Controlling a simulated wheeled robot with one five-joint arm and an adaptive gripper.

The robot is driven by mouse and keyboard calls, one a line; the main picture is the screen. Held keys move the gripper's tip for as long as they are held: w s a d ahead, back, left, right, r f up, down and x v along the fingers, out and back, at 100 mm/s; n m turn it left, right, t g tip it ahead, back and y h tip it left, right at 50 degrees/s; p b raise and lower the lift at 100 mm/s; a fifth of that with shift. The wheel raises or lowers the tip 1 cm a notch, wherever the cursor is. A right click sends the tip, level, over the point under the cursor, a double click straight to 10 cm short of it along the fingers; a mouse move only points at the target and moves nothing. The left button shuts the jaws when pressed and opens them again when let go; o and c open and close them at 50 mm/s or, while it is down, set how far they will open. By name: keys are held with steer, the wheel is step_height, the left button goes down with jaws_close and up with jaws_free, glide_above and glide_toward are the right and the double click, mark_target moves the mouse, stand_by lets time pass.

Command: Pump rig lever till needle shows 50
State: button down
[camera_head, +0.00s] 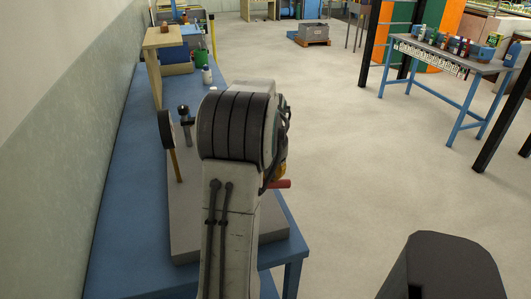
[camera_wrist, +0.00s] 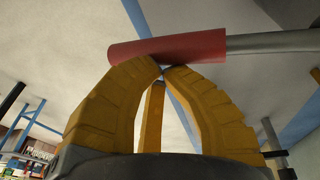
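The lever's red grip (camera_head: 280,184) sticks out to the right of my arm in the head view. In the wrist view the red grip (camera_wrist: 170,47) lies across the top on a grey rod (camera_wrist: 275,41). My gripper (camera_wrist: 162,70) has its yellow fingertips drawn together just below the grip; the grip is not seen between them, and I cannot tell if they touch it. The rig's gauge (camera_head: 166,130) is a dark disc seen nearly edge-on atop a brass stem; its needle cannot be read. My arm hides much of the rig.
The rig's grey base plate (camera_head: 182,235) rests on a blue bench (camera_head: 118,235) along the left wall. Bottles (camera_head: 207,75) and a wooden stand (camera_head: 158,38) are farther back. A blue-legged table (camera_head: 450,62) stands at right. Open floor lies between.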

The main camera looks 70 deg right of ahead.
steer(key=shift+a+f, duration=0.15)
steer(key=shift+a, duration=0.05)
stand_by(0.3)
